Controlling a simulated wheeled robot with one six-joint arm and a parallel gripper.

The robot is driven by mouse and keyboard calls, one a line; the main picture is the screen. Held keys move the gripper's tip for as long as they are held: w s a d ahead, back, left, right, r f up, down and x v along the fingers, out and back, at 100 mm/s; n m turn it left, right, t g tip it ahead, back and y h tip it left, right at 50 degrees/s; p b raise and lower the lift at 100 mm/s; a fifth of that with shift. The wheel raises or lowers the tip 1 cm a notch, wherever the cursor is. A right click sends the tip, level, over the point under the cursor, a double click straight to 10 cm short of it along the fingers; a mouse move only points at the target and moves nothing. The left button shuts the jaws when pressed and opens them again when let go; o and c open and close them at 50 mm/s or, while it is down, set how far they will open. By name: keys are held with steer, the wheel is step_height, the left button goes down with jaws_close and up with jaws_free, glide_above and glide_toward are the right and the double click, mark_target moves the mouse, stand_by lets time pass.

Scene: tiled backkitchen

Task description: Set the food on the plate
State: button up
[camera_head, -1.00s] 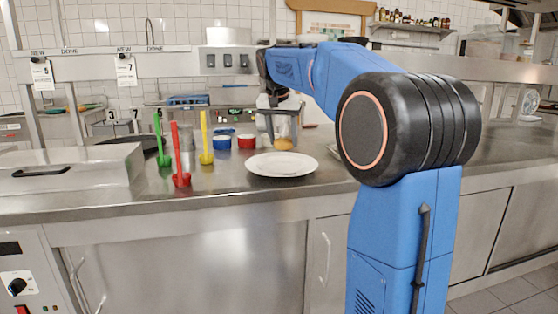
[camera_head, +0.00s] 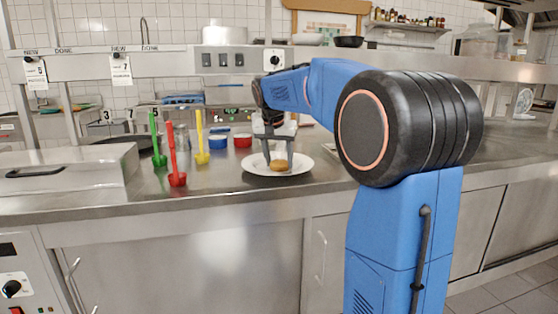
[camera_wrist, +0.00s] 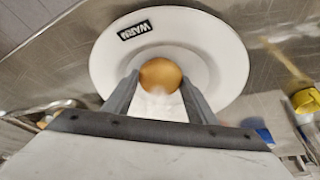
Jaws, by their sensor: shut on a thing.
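The food is a small round orange-brown item (camera_head: 279,165), like a bun, and shows in the wrist view (camera_wrist: 161,74) between my fingers. My gripper (camera_head: 277,154) points down and is shut on it. The white round plate (camera_head: 255,168) lies on the steel counter, and the food is over its middle part. I cannot tell whether the food touches the plate. In the wrist view the plate (camera_wrist: 215,45) fills the upper middle, with a black "WARM" label (camera_wrist: 135,30) on its rim.
Green (camera_head: 158,150), red (camera_head: 174,160) and yellow (camera_head: 200,140) upright utensils stand left of the plate. Blue (camera_head: 218,142) and red (camera_head: 243,141) small containers stand behind it. A steel lidded box (camera_head: 75,175) is at the left. Counter in front of the plate is clear.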

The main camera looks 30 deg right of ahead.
steer(key=o, duration=1.1)
steer(key=shift+f, duration=0.1)
steer(key=v, duration=1.2)
steer(key=s+a+f+n+y, duration=0.1)
steer(key=s+a+f+n, duration=0.2)
steer(key=s+f, duration=0.6)
steer(key=s+a+f+n+t+y, duration=0.1)
steer(key=s+a+f+n, duration=0.2)
steer(key=s+a+f, duration=0.3)
steer(key=s+a+f+n+y, duration=0.1)
steer(key=s+a+f+n, duration=0.2)
steer(key=s+f, duration=1.1)
steer(key=s+a, duration=0.2)
steer(key=s, duration=0.4)
steer(key=shift+f+t, duration=0.25)
steer(key=shift+t, duration=0.05)
